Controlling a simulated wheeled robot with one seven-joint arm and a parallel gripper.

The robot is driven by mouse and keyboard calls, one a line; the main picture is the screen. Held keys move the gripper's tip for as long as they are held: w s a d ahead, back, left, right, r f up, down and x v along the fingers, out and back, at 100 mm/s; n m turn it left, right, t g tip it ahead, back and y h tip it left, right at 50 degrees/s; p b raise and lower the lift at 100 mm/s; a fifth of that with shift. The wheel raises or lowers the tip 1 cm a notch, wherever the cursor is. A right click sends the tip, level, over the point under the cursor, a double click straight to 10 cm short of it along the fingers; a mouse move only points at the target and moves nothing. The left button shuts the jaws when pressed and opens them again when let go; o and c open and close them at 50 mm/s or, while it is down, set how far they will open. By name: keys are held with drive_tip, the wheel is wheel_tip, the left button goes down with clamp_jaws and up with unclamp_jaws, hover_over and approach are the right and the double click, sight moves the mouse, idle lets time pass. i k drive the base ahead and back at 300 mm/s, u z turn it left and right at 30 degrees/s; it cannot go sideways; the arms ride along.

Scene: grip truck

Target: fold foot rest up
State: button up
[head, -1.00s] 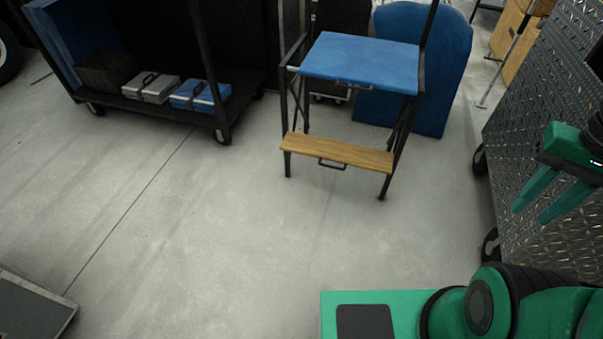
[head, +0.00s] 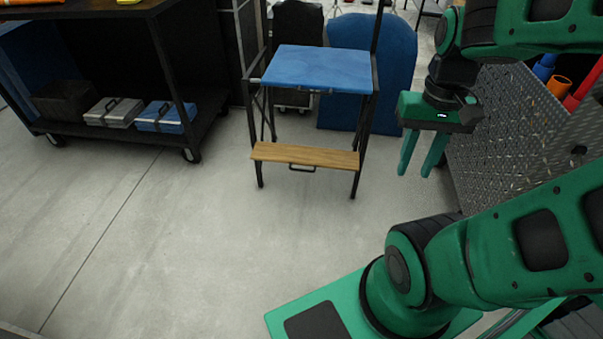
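The foot rest (head: 330,159) is a wooden plank low on the front of a tall black-framed chair with a blue seat (head: 318,68). It lies flat, folded out, with a dark handle (head: 302,168) on its front edge. My gripper (head: 420,172) hangs to the right of the chair, fingers pointing down. The two fingers are apart and nothing is between them. It does not appear to touch the chair.
A black cart (head: 180,95) with silver and blue cases stands at the left. A blue rounded panel (head: 395,75) stands behind the chair. A metal diamond-plate box (head: 520,130) is at the right. The floor before the chair is clear.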

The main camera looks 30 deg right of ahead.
sight(291, 155)
drive_tip(key=u, duration=0.05)
drive_tip(key=i, duration=1)
drive_tip(key=z, duration=0.05)
